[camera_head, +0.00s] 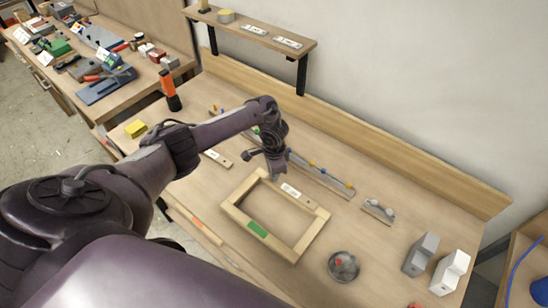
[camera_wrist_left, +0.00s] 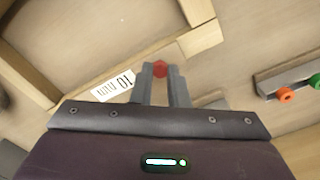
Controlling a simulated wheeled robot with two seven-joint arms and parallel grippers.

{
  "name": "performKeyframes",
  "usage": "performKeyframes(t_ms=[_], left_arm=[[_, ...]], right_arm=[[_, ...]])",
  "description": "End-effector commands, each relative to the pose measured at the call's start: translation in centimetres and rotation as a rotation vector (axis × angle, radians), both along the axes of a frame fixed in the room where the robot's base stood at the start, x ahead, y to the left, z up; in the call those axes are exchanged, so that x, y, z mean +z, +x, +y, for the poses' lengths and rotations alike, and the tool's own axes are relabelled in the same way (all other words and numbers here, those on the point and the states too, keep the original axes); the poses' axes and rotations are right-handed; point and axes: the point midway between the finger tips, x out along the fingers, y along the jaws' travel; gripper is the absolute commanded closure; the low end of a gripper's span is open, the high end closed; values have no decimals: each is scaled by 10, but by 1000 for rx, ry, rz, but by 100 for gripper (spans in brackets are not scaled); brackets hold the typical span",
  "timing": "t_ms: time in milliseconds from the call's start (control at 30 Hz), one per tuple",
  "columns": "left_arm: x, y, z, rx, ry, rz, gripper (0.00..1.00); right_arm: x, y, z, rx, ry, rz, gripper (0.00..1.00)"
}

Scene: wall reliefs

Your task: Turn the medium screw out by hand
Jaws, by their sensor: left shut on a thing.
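A screw with a red head (camera_wrist_left: 160,69) shows between the fingertips of my left gripper (camera_wrist_left: 159,72) in the left wrist view. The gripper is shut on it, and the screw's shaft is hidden. In the head view my left gripper (camera_head: 277,174) points down at the far corner of a wooden frame (camera_head: 233,213), and the screw is hidden there. The frame lies flat on the bench, with a white label (camera_head: 291,190) by that corner and a green strip (camera_head: 257,229) on its near side. The label also shows in the left wrist view (camera_wrist_left: 113,86). My right gripper is not in view.
A rail with coloured knobs (camera_head: 322,174) lies behind the frame, and a small holder (camera_head: 378,211) to its right. A round dish (camera_head: 343,266) with something red stands at the near right. Grey (camera_head: 420,254) and white (camera_head: 450,272) blocks stand beyond it.

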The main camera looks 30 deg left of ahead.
Motion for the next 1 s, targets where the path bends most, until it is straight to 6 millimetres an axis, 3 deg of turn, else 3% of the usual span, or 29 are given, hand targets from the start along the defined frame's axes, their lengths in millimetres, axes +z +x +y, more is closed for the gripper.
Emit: performKeyframes(t_ms=[367, 700, 967, 1000], left_arm=[[0, 0, 0, 71, 0, -1, 100], [0, 0, 0, 484, -1, 0, 100], [0, 0, 0, 510, 1, -1, 100], [0, 0, 0, 510, 1, -1, 81]], right_arm=[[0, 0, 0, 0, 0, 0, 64], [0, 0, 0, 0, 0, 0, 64], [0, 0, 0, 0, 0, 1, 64], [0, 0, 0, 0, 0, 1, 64]])
